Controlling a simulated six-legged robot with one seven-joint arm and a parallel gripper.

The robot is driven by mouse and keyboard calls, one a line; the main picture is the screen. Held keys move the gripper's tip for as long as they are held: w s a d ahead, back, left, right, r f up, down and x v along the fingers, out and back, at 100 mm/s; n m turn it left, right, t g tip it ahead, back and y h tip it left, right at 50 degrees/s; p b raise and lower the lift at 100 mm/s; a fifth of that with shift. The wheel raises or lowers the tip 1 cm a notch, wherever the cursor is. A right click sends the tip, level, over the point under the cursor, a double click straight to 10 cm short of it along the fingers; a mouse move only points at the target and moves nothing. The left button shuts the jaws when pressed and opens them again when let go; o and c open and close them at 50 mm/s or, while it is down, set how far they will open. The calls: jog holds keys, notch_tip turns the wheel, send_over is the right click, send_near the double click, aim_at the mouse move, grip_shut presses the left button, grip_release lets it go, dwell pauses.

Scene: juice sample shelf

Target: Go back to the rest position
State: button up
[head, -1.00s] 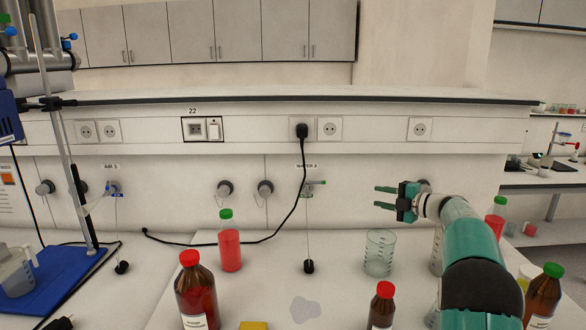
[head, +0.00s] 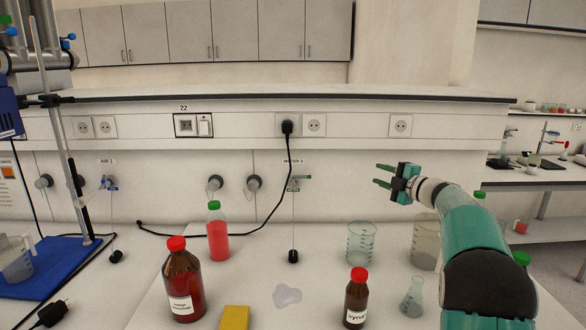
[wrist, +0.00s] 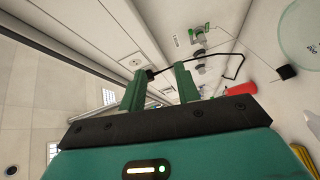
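My gripper (head: 381,175) is raised above the bench on the right side of the head view, in front of the wall panel. Its two teal fingers are spread with nothing between them. In the wrist view the fingers (wrist: 158,90) stand apart and empty, with the wall panel and bench behind them, seen tilted. No object touches the gripper. A glass beaker (head: 361,243) stands on the bench below it.
On the bench stand a green-capped red bottle (head: 217,232), a brown red-capped bottle (head: 183,285), a small brown syrup bottle (head: 356,300), a flask (head: 412,297) and a yellow block (head: 235,318). A clear puddle (head: 287,295) lies mid-bench. A stand on a blue base (head: 45,270) is left.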

jog(key=s+d+r+m+t+h, duration=0.1)
jog(key=s+r+m+t+h, duration=0.3)
jog(key=s+r+m+h, duration=0.4)
jog(key=s+r+m+g+h, duration=0.2)
jog(key=s+m+h, duration=0.2)
jog(key=s+m, duration=0.3)
jog(key=s+a+f+m+g, duration=0.2)
jog(key=s+f, duration=0.5)
jog(key=s, duration=0.5)
jog(key=s+a+f+m+g+y, duration=0.1)
jog(key=s+a+f+m+g, duration=0.2)
jog(key=s, duration=0.9)
jog(key=s+a+f+m+g+y, duration=0.1)
jog(key=s+a+f+g, duration=0.4)
jog(key=s+f, duration=0.7)
jog(key=shift+s+a+m+g, duration=0.45)
jog(key=shift+a+m, duration=0.35)
jog(key=shift+a, duration=0.3)
jog(key=shift+r, duration=0.1)
